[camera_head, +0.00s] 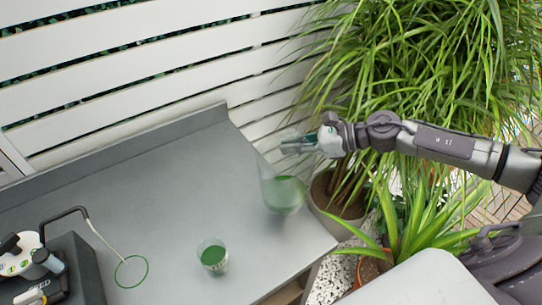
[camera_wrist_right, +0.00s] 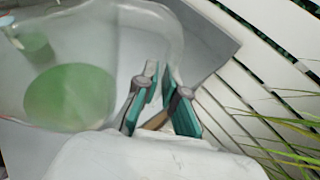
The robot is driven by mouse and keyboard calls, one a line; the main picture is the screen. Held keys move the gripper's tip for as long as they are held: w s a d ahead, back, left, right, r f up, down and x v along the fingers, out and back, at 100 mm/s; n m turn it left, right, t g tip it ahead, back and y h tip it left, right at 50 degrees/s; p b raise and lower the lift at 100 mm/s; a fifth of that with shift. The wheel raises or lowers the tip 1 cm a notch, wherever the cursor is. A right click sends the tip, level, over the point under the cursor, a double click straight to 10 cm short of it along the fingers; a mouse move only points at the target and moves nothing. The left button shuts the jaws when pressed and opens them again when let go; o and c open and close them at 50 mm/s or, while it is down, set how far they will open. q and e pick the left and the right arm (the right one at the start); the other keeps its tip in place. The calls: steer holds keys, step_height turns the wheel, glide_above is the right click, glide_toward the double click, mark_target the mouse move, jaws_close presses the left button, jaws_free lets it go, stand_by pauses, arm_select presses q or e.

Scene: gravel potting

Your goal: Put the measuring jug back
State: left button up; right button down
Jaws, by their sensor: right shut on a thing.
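The clear measuring jug (camera_head: 283,192) has green in its lower part and is near the right edge of the grey table (camera_head: 120,190). It is blurred, and I cannot tell whether its base touches the table. My right gripper (camera_head: 300,145) comes in from the right at the jug's top. In the right wrist view the jug (camera_wrist_right: 70,92) fills the upper left, and my right gripper (camera_wrist_right: 160,108) is shut on its clear handle. A thin green ring (camera_head: 131,285) is on the table at left. My left gripper is not in view.
A clear cup with green content (camera_head: 212,258) stands on the table left of the jug. A dark box with black and white parts (camera_head: 80,265) is at lower left. A white slatted fence (camera_head: 120,80) runs behind. Potted plants (camera_head: 400,80) stand right of the table.

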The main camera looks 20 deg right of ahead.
steer(key=w+a+f, duration=0.1)
steer(key=f, duration=0.1)
steer(key=w+a+f+p, duration=0.1)
steer(key=f, duration=0.1)
steer(key=w+a+f, duration=0.1)
steer(key=w+f, duration=0.1)
steer(key=f, duration=0.1)
steer(key=shift+a+p, duration=0.3)
steer(key=shift+a, duration=0.1)
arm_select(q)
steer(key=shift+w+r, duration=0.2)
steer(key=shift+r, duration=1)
arm_select(e)
steer(key=shift+s, duration=0.1)
steer(key=shift+f, duration=0.2)
steer(key=c, duration=1.3)
jaws_free()
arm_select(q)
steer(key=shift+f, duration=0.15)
arm_select(e)
steer(key=shift+o, duration=0.2)
